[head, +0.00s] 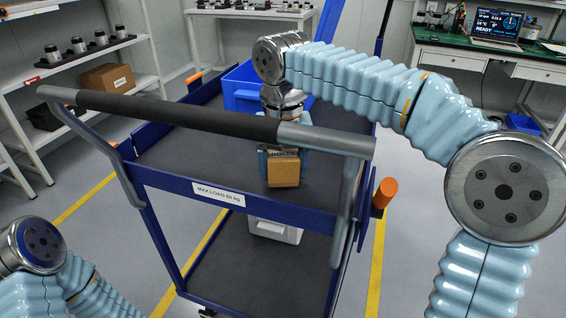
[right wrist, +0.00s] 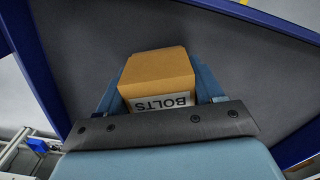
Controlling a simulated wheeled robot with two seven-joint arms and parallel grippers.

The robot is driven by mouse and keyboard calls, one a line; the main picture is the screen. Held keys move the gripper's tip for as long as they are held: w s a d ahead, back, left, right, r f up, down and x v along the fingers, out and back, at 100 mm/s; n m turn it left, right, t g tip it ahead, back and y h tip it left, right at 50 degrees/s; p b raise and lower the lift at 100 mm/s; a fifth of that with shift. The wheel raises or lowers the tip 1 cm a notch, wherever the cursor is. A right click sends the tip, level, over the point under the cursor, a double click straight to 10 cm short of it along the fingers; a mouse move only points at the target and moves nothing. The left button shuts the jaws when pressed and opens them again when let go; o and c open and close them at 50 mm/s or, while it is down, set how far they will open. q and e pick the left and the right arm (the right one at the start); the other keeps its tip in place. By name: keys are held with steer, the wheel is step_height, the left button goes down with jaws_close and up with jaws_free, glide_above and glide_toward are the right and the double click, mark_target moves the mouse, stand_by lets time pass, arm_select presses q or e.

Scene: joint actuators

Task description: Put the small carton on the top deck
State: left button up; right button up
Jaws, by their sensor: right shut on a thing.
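The small carton (head: 283,169) is a brown box with a white "BOLTS" label. My right gripper (head: 285,160) is shut on it, one finger on each side, over the cart's top deck (head: 190,158). In the right wrist view the carton (right wrist: 158,76) sits between the blue fingers of the gripper (right wrist: 160,92), with the dark deck behind it. I cannot tell whether the carton's underside touches the deck. My left gripper is not in view; only part of my left arm shows at the lower left.
The cart's handle bar (head: 180,112) crosses in front of the deck. A blue bin (head: 243,88) stands at the deck's far end. A white box (head: 273,230) is on the lower deck (head: 235,275). Shelves (head: 95,62) stand left, with another carton (head: 107,78). The deck's left part is clear.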

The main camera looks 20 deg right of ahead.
steer(key=shift+f+b, duration=0.4)
steer(key=shift+f, duration=0.15)
steer(key=o, duration=1.3)
steer(key=shift+r, duration=0.1)
